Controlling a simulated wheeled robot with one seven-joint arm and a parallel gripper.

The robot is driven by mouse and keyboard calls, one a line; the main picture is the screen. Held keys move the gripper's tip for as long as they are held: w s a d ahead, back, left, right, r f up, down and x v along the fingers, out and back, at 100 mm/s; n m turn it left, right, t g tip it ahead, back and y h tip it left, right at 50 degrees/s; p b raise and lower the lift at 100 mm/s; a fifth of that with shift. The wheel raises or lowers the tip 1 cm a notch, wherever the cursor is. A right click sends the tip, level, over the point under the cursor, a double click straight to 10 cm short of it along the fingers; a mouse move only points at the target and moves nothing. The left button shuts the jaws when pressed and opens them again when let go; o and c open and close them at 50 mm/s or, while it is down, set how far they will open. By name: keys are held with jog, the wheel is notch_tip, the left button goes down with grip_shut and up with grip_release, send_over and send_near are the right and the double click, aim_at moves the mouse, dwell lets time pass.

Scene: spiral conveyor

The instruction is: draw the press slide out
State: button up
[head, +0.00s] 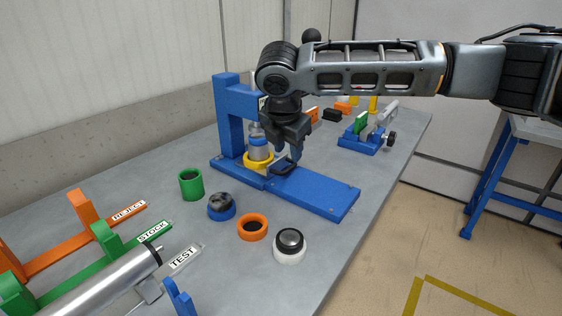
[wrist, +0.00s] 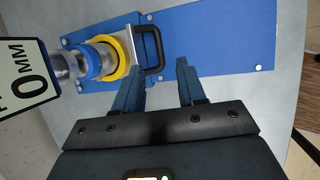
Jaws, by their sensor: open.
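The blue press (head: 229,115) stands on its long blue base (head: 315,192) on the grey table. A yellow ring-shaped nest (head: 250,167) holding a metal part with a blue band (head: 260,146) sits under the press head; the nest also shows in the wrist view (wrist: 123,56). A black handle (wrist: 158,50) joins the nest's side, facing along the blue base. My gripper (head: 288,158) is open and empty above the base beside the handle. In the wrist view its fingertips (wrist: 160,70) are near the handle, which is not between them; their height gap is unclear.
Several rings and cups stand in front of the press, among them a green cup (head: 191,184), an orange ring (head: 252,227) and a white ring (head: 290,246). Labelled racks (head: 100,235) and a metal roller fill the left. A blue fixture (head: 366,139) stands behind right. The base's right end is clear.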

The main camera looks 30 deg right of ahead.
aim_at(289, 167)
jog(key=shift+x, duration=3.1)
jog(key=shift+a, duration=0.1)
grip_shut()
